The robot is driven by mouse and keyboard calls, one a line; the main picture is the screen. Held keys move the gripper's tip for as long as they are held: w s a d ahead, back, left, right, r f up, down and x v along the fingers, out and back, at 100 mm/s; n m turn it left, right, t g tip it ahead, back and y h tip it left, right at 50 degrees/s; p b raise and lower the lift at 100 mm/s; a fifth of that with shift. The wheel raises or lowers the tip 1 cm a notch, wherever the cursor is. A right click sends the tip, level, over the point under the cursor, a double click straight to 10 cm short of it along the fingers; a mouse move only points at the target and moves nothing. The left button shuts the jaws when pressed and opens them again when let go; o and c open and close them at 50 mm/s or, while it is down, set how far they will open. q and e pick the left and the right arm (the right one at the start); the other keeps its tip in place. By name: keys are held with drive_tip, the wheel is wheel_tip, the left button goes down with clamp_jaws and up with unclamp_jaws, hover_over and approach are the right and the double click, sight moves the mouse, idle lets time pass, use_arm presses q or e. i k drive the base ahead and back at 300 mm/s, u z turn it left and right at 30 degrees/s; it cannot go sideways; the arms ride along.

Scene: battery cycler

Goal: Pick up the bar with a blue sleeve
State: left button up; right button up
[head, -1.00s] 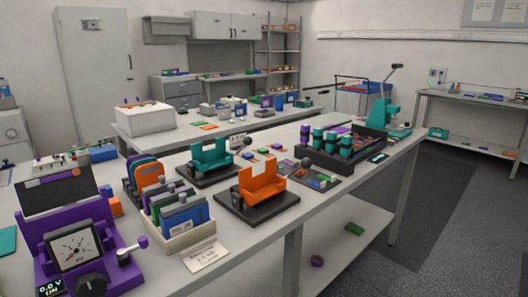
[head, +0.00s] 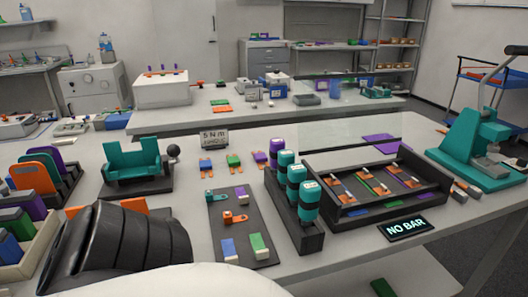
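Neither of my grippers shows. A black and white part of my own body fills the lower left and hides some of the bench.
A "NO BAR" display (head: 404,229) lies in front. A teal press (head: 474,140) stands right, a teal cradle (head: 138,169) left. A clear panel (head: 345,132) stands behind the tray.

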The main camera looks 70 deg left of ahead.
sight(205, 166)
drive_tip(key=i, duration=0.7)
drive_tip(key=u, duration=3.05)
